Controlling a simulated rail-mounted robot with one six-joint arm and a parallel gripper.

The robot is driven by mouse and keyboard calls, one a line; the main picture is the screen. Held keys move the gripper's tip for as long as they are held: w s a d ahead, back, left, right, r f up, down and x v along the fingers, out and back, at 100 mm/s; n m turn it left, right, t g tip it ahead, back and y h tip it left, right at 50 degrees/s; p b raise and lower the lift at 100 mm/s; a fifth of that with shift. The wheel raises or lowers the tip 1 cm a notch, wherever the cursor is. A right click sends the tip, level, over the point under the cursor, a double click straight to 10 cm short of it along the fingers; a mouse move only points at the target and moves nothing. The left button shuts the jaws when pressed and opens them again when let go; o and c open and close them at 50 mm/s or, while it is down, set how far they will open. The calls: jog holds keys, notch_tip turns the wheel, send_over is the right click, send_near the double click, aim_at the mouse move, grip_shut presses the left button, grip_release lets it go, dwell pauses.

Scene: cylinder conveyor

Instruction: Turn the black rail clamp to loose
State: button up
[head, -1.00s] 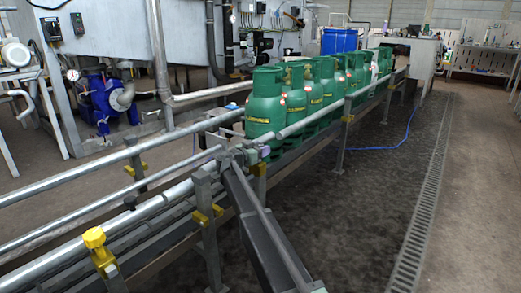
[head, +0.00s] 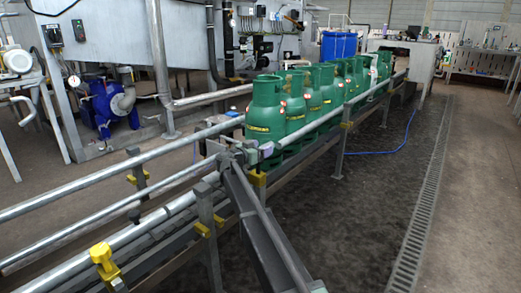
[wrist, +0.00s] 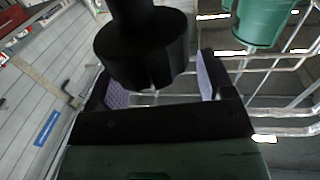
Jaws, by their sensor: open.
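The black rail clamp (wrist: 143,48) fills the upper middle of the wrist view as a round black knob on a thick stem. My gripper (wrist: 158,75) is open, with a grey-purple pad on each side of the knob. The knob lies between the fingers in the picture; I cannot tell whether either pad touches it. In the head view my gripper (head: 264,150) is small, beside the conveyor rail near the nearest green cylinder. I cannot make out the black clamp clearly there.
Green gas cylinders (head: 265,112) stand in a row on the conveyor; one green cylinder (wrist: 262,22) shows in the wrist view. Metal guide rails (head: 70,193) run along the conveyor. The floor on the right is clear.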

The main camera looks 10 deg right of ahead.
notch_tip(320, 180, up, 15)
jog(key=p, duration=1.3)
jog(key=shift+f, duration=0.1)
